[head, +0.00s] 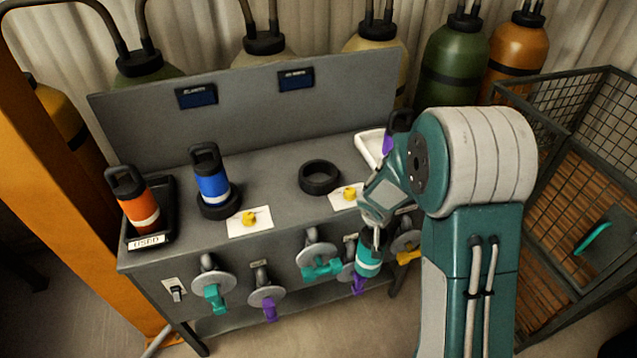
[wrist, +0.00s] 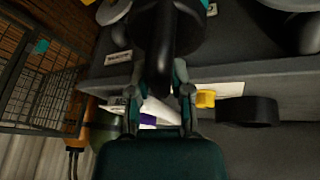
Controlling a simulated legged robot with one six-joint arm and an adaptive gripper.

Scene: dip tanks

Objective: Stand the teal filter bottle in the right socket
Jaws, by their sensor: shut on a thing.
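The teal filter bottle (head: 369,264) hangs from my gripper (head: 376,234) in front of the bench's front face, below the top edge, in the head view. My gripper is shut on its black handle; in the wrist view the gripper (wrist: 160,95) closes on that black handle (wrist: 165,50), which hides most of the bottle. The right socket (head: 319,178), a black ring on the bench top, is empty and lies left of and behind my gripper. It also shows in the wrist view (wrist: 247,111). A blue bottle (head: 212,184) stands in the left socket (head: 219,207).
An orange bottle (head: 138,204) stands in the black USED tray (head: 165,190). A white tray (head: 369,146) with a purple item (head: 387,143) is partly hidden by my arm. Valve handles (head: 320,270) line the bench front. A wire cage (head: 560,130) stands at right.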

